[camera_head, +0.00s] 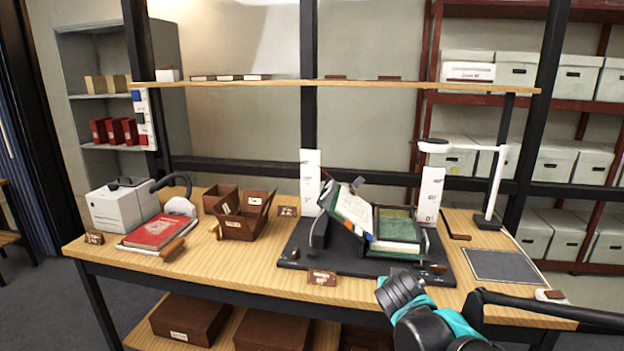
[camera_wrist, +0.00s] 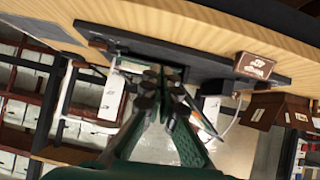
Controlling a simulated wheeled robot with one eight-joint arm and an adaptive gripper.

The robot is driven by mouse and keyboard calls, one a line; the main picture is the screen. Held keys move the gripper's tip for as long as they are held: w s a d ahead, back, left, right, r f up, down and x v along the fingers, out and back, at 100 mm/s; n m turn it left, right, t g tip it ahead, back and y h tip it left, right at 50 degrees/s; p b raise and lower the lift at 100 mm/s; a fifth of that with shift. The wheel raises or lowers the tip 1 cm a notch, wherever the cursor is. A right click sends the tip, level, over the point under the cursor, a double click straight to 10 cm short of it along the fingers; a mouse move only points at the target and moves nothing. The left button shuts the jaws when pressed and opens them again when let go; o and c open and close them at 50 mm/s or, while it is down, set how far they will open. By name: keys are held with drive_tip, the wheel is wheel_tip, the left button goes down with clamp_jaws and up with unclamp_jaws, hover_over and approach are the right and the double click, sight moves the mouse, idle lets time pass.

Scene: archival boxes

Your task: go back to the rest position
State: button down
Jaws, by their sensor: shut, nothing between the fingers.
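My gripper (camera_wrist: 160,78) is in the middle of the wrist view, its dark fingers drawn together with nothing seen held between them. In the head view my dark and teal arm reaches in from the lower right, in front of the table's front edge; the fingertips cannot be made out there. Beyond it, a black stand (camera_head: 343,261) on the table holds an open book (camera_head: 355,212) with a green-covered box or volume (camera_head: 397,226) beside it. The wrist view is strongly tilted and shows the stand's dark base (camera_wrist: 205,58) behind the fingers.
The wooden table (camera_head: 235,270) carries a white device (camera_head: 122,207), a red book (camera_head: 157,231), brown boxes (camera_head: 240,222), a lamp (camera_head: 493,190) and a dark mat (camera_head: 503,266). A shelf board (camera_head: 350,85) runs above. Brown boxes (camera_head: 190,318) lie below. Archive boxes fill the red rack behind.

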drive_tip(key=s+a+f+n+g+y, duration=0.1)
drive_tip(key=s+f+n+g+y, duration=0.1)
drive_tip(key=s+f+g, duration=0.3)
wheel_tip(320, 180, down, 4)
drive_tip(key=shift+s+a+f+g+y, duration=0.25)
drive_tip(key=shift+a+g+y, duration=0.15)
drive_tip(key=shift+g, duration=0.2)
idle(0.4)
